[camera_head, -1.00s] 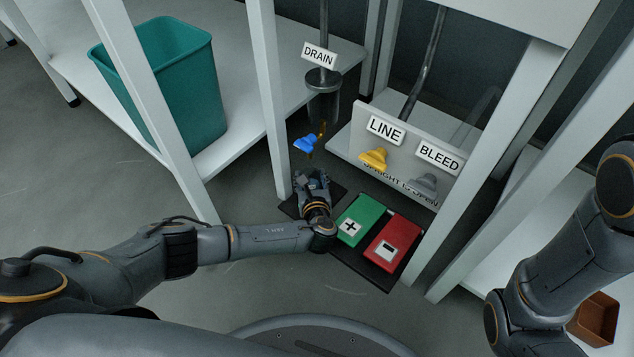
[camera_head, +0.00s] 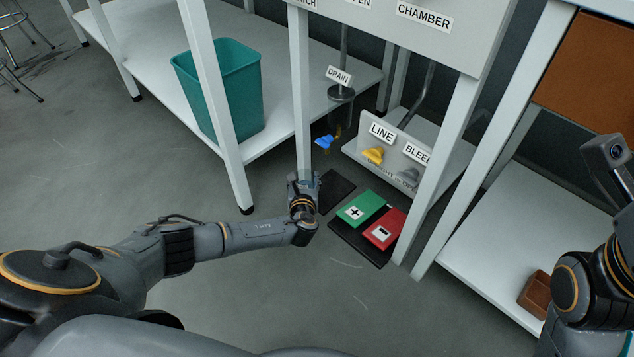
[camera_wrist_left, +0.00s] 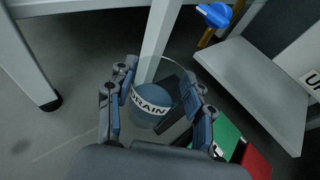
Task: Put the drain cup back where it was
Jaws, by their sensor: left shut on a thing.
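My left gripper (camera_head: 303,185) is shut on the drain cup, a clear cup with blue contents and a DRAIN label. The cup (camera_wrist_left: 152,103) shows best between the fingers in the left wrist view and looks about upright. In the head view the fingers mostly hide it. The gripper is in front of the shelf post, just left of a small black mat (camera_head: 337,190). The mat is bare where it shows. The DRAIN pipe (camera_head: 341,93) with its blue valve handle (camera_head: 325,141) is behind and above the mat. My right gripper's fingers are not visible.
A green pad (camera_head: 361,209) and a red pad (camera_head: 385,230) lie on a black base right of the mat. A yellow LINE handle (camera_head: 373,155) and a grey BLEED handle (camera_head: 409,176) stand behind. A teal bin (camera_head: 220,90) is on the left shelf. White posts stand close by.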

